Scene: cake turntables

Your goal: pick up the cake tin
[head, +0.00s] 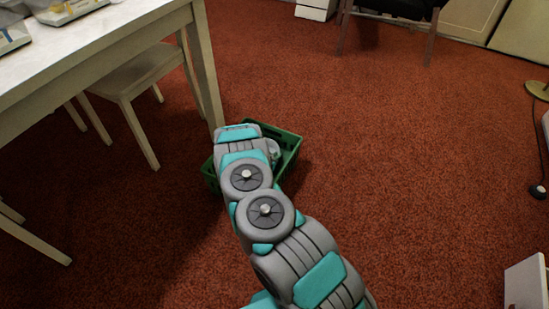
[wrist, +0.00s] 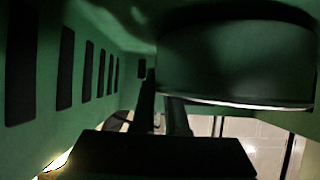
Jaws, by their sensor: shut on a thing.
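The cake tin (wrist: 235,65) looks like a dark, round drum with a pale lower rim. It fills the upper right of the wrist view, in deep shade. My gripper (wrist: 161,100) shows there as two dark fingers close together, reaching to the tin's left side. It is shut on the tin, though the exact contact is too dark to make out. In the head view my arm reaches down into a green crate (head: 291,160) on the floor, and hides my gripper and most of the crate's inside.
The crate's slotted wall (wrist: 95,45) runs close along the left of the wrist view. In the head view a pale table (head: 120,38) and a chair (head: 140,73) stand at the left of the crate. The red carpet (head: 420,150) is open to the right.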

